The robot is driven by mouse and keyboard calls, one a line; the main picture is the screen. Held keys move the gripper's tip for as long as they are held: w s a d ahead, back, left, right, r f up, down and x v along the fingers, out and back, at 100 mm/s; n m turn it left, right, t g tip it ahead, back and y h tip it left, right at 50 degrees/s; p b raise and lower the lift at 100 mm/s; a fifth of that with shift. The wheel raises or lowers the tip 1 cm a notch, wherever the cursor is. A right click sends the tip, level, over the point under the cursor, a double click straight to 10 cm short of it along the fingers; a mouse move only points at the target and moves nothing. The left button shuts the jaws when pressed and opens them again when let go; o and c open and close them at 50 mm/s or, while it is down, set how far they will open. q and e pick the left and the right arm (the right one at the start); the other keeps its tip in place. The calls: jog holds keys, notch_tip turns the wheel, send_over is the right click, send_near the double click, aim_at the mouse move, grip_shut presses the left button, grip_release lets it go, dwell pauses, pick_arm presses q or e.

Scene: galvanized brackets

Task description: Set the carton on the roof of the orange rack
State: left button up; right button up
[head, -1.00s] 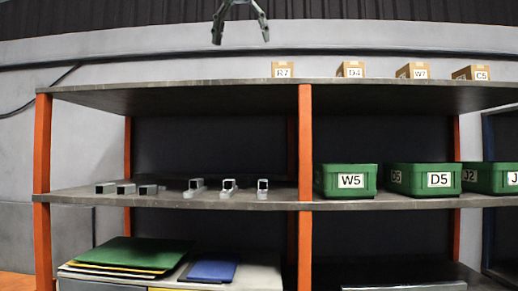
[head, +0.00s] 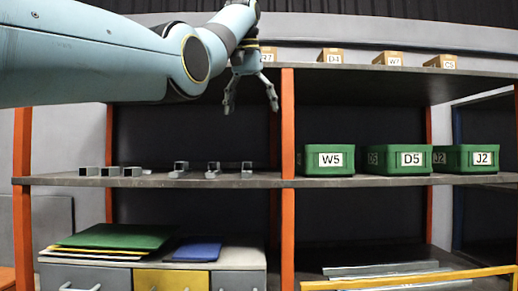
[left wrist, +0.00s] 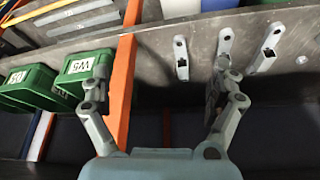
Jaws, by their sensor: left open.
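The orange rack (head: 288,130) has orange posts and a grey roof (head: 370,86). Several small brown cartons stand on the roof: one (head: 268,55), labelled R7, is partly hidden by my left arm, and others read D4 (head: 331,55), W7 (head: 389,59) and C5 (head: 441,62). My left gripper (head: 250,107) is open and empty, fingers down, in front of the upper bay left of the middle post. In the left wrist view, the open fingers (left wrist: 160,75) have nothing between them but rack parts beyond. My right gripper is out of view.
Grey metal brackets (head: 213,170) stand along the middle shelf (head: 260,181). Green bins W5 (head: 326,170), D5 (head: 410,171) and J2 (head: 482,170) stand right of the middle post. Coloured sheets (head: 118,236) lie on a drawer cabinet (head: 90,276) below.

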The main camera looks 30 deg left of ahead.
pick_arm(q)
notch_tip(320, 180, down, 9)
jog(key=d+m+b, duration=0.1)
jog(key=shift+w+d+b, duration=0.35)
jog(key=shift+d+b, duration=0.05)
